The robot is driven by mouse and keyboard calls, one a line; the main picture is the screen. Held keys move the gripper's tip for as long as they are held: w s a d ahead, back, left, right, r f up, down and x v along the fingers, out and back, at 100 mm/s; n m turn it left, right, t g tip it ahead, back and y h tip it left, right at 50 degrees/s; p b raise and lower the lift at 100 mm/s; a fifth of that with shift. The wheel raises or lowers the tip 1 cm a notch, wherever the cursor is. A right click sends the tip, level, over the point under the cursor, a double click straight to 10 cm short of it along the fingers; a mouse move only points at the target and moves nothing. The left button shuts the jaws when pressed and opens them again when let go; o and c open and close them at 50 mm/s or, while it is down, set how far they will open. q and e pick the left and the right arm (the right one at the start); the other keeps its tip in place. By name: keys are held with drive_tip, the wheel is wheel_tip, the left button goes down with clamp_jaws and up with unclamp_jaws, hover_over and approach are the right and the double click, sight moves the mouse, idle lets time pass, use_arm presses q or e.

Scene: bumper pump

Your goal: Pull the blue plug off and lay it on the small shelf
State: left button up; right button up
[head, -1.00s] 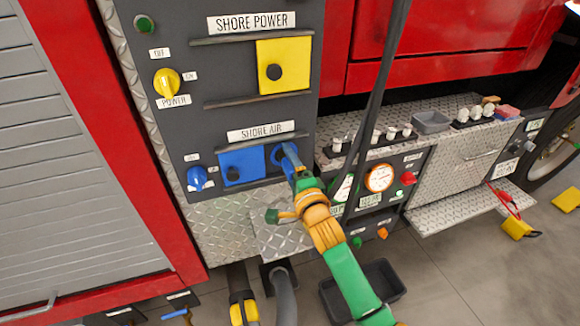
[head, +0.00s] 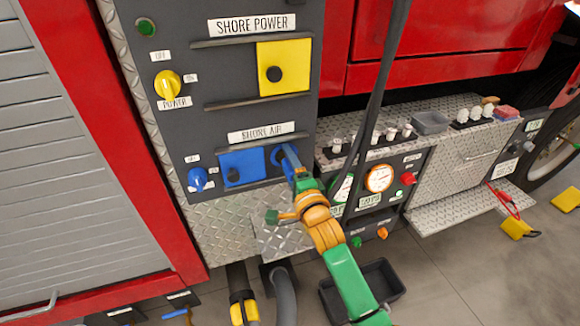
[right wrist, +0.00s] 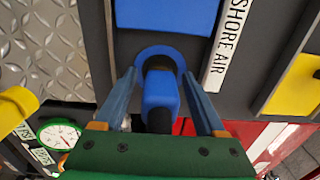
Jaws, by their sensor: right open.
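The blue plug (right wrist: 160,90) sits in the round blue socket under the SHORE AIR label. It also shows in the head view (head: 289,158), partly hidden by my gripper. My right gripper (right wrist: 160,76) is open, with one finger on each side of the plug and a visible gap to its body. In the head view my right gripper (head: 297,172) reaches up to the socket from below right. The small shelf (head: 282,238) of diamond plate juts out just below the panel, partly behind my right arm. My left gripper is not in view.
A blue square cover (head: 243,166) is left of the socket, and a blue knob (head: 198,179) further left. A black hose (head: 372,100) hangs right of my gripper. A gauge box (head: 379,178) stands to the right. A black bin (head: 378,280) is on the floor.

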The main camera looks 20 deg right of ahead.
clamp_jaws()
drive_tip(key=shift+s+p, duration=0.2)
drive_tip(key=shift+p, duration=0.1)
drive_tip(key=shift+s+d+r+p, duration=0.1)
drive_tip(key=shift+s+p, duration=0.65)
drive_tip(key=shift+s, duration=0.5)
drive_tip(key=s+p, duration=0.1)
drive_tip(key=s, duration=0.2)
